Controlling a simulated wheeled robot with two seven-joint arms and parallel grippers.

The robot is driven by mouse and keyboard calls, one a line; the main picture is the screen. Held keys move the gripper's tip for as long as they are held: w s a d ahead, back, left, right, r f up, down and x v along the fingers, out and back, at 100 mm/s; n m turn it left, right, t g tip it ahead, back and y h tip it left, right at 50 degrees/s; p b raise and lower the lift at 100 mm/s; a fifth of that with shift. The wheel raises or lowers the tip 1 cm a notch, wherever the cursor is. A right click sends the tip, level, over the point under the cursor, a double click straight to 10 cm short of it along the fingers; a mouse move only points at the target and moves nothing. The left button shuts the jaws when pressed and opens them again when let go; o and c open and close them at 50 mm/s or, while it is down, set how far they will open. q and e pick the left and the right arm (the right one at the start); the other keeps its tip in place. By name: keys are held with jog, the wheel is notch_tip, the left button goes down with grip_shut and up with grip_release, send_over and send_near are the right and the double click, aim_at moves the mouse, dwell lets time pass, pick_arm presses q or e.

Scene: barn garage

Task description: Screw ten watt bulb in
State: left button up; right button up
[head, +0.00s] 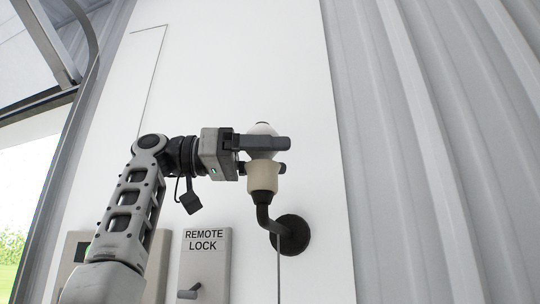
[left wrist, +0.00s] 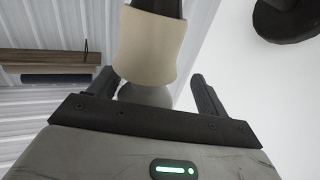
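A white bulb (head: 263,128) sits upright at the top of a cream socket (head: 263,177), which a dark bent arm with a round base (head: 291,235) holds off the white wall panel. My left gripper (head: 265,155) reaches in from the left, its fingers on either side of the bulb just above the socket. In the left wrist view, the grey-white bulb (left wrist: 146,95) and the cream socket (left wrist: 150,45) show between the fingers of the left gripper (left wrist: 153,82). A gap shows between the bulb and the right-hand finger, so the gripper looks open. My right gripper is not in view.
A "REMOTE LOCK" box (head: 205,262) with a small lever is on the wall below my left arm. Another panel box (head: 75,248) is partly behind the arm. Corrugated metal wall (head: 440,150) stands to the right. The wall panel above the bulb is clear.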

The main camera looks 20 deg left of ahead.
pick_arm(q)
jog(key=shift+f+n+t+y+b, duration=0.35)
jog(key=shift+t+b, duration=0.35)
jog(key=shift+b, duration=0.25)
jog(key=n+t+y+b, duration=0.1)
jog(key=t, duration=0.1)
jog(key=n+t+y+b, duration=0.1)
jog(key=n+t+b, duration=0.1)
jog(key=shift+s+n+t+y, duration=0.2)
jog(key=shift+n+t+y, duration=0.05)
jog(key=shift+t+y, duration=0.1)
jog(key=shift+d+r+n+t+y+b, duration=0.1)
jog(key=shift+n+t+y+b, duration=0.35)
jog(key=shift+n+t+y, duration=0.6)
jog(key=n+t+y, duration=0.1)
jog(key=n+y, duration=0.1)
jog(key=shift+r+t+y+b, duration=0.1)
jog(key=shift+t+y+b, duration=0.2)
jog(key=shift+t+y, duration=0.1)
jog(key=n+y, duration=0.1)
jog(key=n+t+y, duration=0.1)
jog(key=y, duration=0.1)
jog(key=n+t+y, duration=0.1)
jog(key=n+y, duration=0.1)
jog(key=shift+w+r+y, duration=0.15)
jog(key=shift+r+y, duration=0.1)
jog(key=c, duration=0.8)
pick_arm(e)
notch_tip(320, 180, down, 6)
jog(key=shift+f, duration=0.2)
